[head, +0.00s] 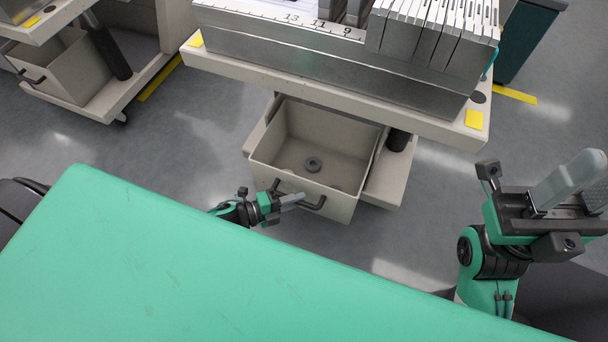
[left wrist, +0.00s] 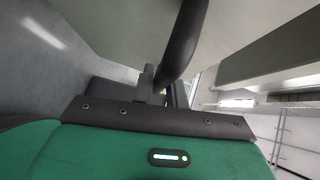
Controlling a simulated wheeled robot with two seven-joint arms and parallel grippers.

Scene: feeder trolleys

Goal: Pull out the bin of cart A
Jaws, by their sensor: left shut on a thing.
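The beige open-topped bin (head: 338,209) sticks out from under the central cart (head: 330,97), toward me. A dark round thing (head: 313,164) lies on its floor. The black bar handle (head: 313,205) is on the bin's near wall. My left gripper (head: 292,199) is shut on the handle. In the left wrist view the handle (left wrist: 182,40) runs down between the fingers (left wrist: 163,90). My right gripper (head: 570,185) is raised at the right, open and empty, apart from the cart. No letter naming the cart is readable.
A green surface (head: 180,270) fills the near left. Another cart with a bin (head: 70,72) stands at the upper left. Upright panels (head: 430,30) and numbered slots sit on the central cart. Grey floor (head: 190,140) is clear left of the bin.

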